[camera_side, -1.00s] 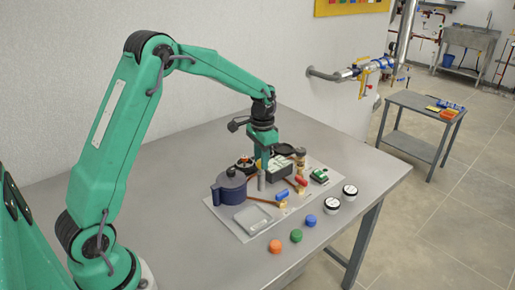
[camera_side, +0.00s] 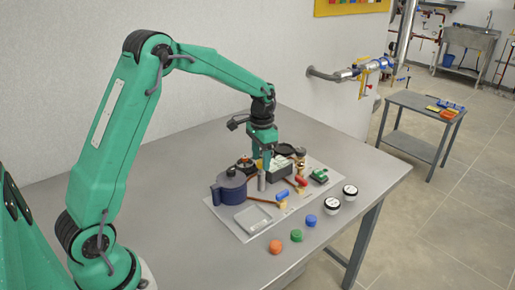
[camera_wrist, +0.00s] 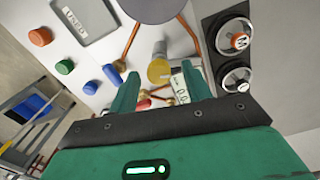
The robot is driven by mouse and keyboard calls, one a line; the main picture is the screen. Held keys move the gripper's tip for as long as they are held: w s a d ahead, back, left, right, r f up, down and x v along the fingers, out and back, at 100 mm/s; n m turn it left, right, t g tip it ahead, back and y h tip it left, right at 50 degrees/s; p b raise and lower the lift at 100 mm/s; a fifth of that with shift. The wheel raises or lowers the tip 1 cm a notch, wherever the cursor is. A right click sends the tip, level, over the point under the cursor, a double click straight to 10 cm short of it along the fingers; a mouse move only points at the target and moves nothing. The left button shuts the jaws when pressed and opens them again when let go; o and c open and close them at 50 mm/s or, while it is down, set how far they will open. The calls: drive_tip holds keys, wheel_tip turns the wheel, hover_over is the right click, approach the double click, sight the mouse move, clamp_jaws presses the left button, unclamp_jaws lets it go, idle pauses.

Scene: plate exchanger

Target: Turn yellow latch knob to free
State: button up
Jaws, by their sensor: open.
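The yellow latch knob (camera_wrist: 158,71) shows in the wrist view as a round yellow face on a grey cylinder. It lies between and just beyond the tips of my gripper (camera_wrist: 161,82), whose green fingers are apart with nothing held. Contact with the knob cannot be told. In the side view my gripper (camera_side: 266,160) points down at the back of the fixture board (camera_side: 239,233), behind a short grey cylinder (camera_side: 262,181). The knob's yellow face cannot be made out in the side view.
A dark blue pot (camera_side: 230,187) stands close on the left. A dark box (camera_side: 282,169) and a red-handled valve (camera_side: 301,182) are close on the right. Orange (camera_side: 275,246), green (camera_side: 296,236) and blue (camera_side: 311,220) caps sit in front. The table's left part is clear.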

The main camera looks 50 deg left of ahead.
sight(261, 160)
wheel_tip(261, 160, up, 7)
drive_tip(key=shift+r, duration=0.1)
idle(0.4)
drive_tip(key=shift+s+d+r, duration=0.15)
drive_tip(key=shift+s+r, duration=0.1)
drive_tip(key=shift+r, duration=0.15)
drive_tip(key=s+d+r+n+t, duration=0.1)
drive_tip(key=s+d+r+t, duration=0.3)
drive_tip(key=s+r, duration=0.6)
drive_tip(key=s+d+f+t, duration=0.1)
drive_tip(key=s+d, duration=0.1)
drive_tip(key=s, duration=0.6)
drive_tip(key=s+d+f+n, duration=0.1)
drive_tip(key=s+d+f, duration=0.1)
drive_tip(key=s, duration=0.6)
drive_tip(key=shift+d+f+t, duration=0.3)
drive_tip(key=shift+d+t, duration=0.05)
drive_tip(key=shift+t, duration=0.05)
drive_tip(key=shift+c, duration=0.2)
